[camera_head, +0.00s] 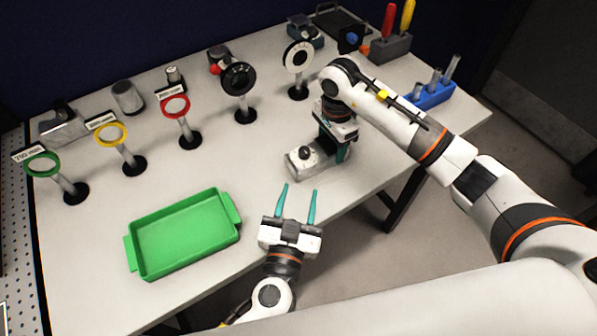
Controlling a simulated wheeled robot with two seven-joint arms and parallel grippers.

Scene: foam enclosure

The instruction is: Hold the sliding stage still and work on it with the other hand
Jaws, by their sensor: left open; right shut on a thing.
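The sliding stage (301,162) is a pale grey block with a dark knob on top, near the front edge of the table. My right gripper (334,150) comes down on it from above and is shut on its right part, with teal fingers against its sides. The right gripper's body hides part of the stage. My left gripper (300,200) is open and empty, its two teal fingers pointing up the picture. It is just below the stage in the picture, apart from it.
A green tray (134,255) lies to the left. Ring holders on posts, green (42,164), yellow (111,134), red (176,106) and black (239,79), stand behind. A white dial disc (298,56), blue holder (436,95) and screwdriver block (391,47) stand further right. Table is clear between tray and stage.

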